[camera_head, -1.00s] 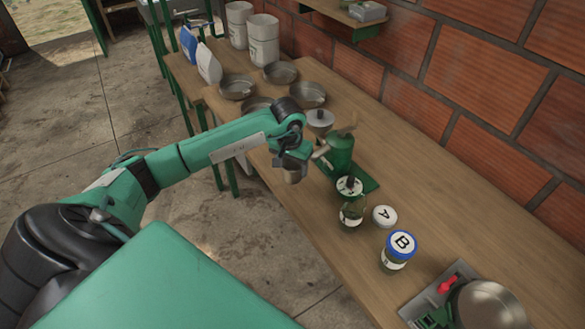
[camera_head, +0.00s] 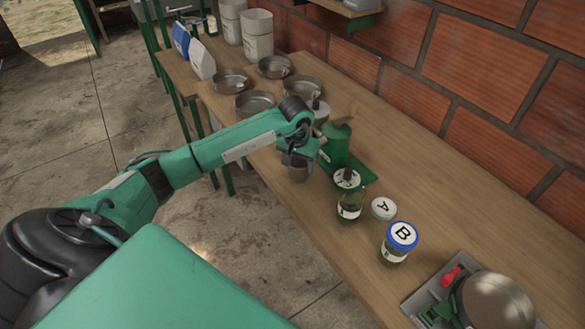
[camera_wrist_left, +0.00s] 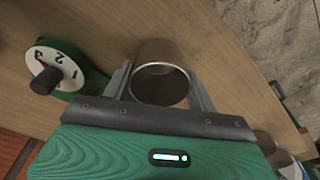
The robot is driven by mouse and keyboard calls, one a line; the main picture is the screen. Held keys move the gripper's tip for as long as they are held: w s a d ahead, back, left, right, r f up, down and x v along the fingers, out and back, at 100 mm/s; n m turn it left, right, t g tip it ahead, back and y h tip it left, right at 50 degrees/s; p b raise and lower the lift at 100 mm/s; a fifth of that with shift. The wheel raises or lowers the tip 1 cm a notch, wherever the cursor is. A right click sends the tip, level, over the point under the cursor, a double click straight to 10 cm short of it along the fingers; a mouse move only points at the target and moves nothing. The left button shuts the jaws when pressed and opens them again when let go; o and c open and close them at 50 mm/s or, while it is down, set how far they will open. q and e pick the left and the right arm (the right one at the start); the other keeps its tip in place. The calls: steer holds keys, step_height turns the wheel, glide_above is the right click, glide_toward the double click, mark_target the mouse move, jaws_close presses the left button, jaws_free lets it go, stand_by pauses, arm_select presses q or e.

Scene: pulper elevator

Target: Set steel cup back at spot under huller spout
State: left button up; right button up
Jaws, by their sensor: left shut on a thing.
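My left gripper (camera_head: 298,160) is shut on the steel cup (camera_head: 299,173), near the table's front edge beside the green huller (camera_head: 336,147). In the left wrist view, the two fingers flank the cup (camera_wrist_left: 161,70), whose open rim faces the camera, with the wooden table behind it. The huller's base carries a white numbered dial with a black knob (camera_wrist_left: 50,67). My gripper hides much of the spout and the spot under it; I cannot tell whether the cup touches the table. My right gripper is not in view.
A dark-topped glass jar (camera_head: 349,198), a white lid marked A (camera_head: 383,208) and a blue-lidded jar marked B (camera_head: 401,238) stand nearer me. Several metal pans (camera_head: 254,103) sit beyond my gripper.

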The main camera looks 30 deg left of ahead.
arm_select(q)
steer(key=shift+w+d+b, duration=0.2)
steer(key=shift+w+b, duration=0.1)
steer(key=shift+w, duration=0.2)
steer(key=shift+w+d+b, duration=0.2)
steer(key=shift+w+b, duration=0.05)
steer(key=shift+w, duration=0.2)
steer(key=shift+w+d+b, duration=0.25)
steer(key=shift+w+b, duration=0.05)
steer(key=shift+w, duration=0.35)
steer(key=o, duration=1.1)
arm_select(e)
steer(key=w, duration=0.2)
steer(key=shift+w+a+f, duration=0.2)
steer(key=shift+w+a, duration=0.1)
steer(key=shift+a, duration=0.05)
arm_select(q)
steer(key=shift+r, duration=0.1)
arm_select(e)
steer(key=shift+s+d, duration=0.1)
